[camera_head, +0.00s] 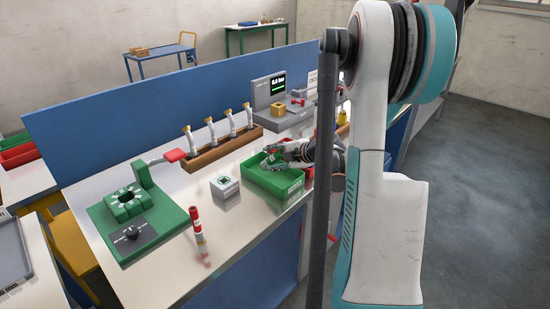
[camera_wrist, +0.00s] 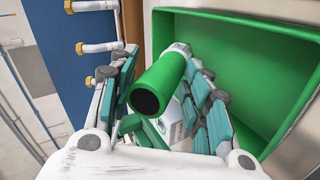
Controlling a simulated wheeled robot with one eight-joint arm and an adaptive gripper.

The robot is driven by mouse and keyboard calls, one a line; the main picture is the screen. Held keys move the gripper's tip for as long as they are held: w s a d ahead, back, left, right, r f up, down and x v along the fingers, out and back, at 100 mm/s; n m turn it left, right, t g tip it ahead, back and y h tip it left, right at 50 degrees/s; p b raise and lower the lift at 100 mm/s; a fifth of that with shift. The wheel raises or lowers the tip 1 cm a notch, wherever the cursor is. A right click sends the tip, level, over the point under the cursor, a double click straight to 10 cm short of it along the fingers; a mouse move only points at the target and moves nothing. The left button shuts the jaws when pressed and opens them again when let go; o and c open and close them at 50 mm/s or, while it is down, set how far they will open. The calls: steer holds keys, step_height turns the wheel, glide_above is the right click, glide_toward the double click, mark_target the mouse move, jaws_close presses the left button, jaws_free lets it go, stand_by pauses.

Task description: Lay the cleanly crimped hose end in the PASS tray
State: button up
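The hose end (camera_wrist: 165,80) shows in the wrist view as a green sleeve with a dark open end facing the camera and a pale band at its far end. My gripper (camera_wrist: 160,62) has its fingers on both sides of it and appears closed on it. In the head view my gripper (camera_head: 283,156) is over the green tray (camera_head: 262,187), with a bit of green between its fingers. The tray has a white label on its front wall, too small to read. The green tray (camera_wrist: 243,22) fills the right of the wrist view. The hose end's clearance above the floor is unclear.
A small white box (camera_head: 225,189) stands left of the green tray. A red-and-white piece (camera_head: 198,228) stands nearer the front edge. A wooden rack (camera_head: 209,156) holds several hose ends. A green crimping machine (camera_head: 130,218) is at left.

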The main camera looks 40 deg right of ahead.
steer(key=shift+s, duration=0.1)
stand_by(0.3)
steer(key=v, duration=1.2)
stand_by(0.5)
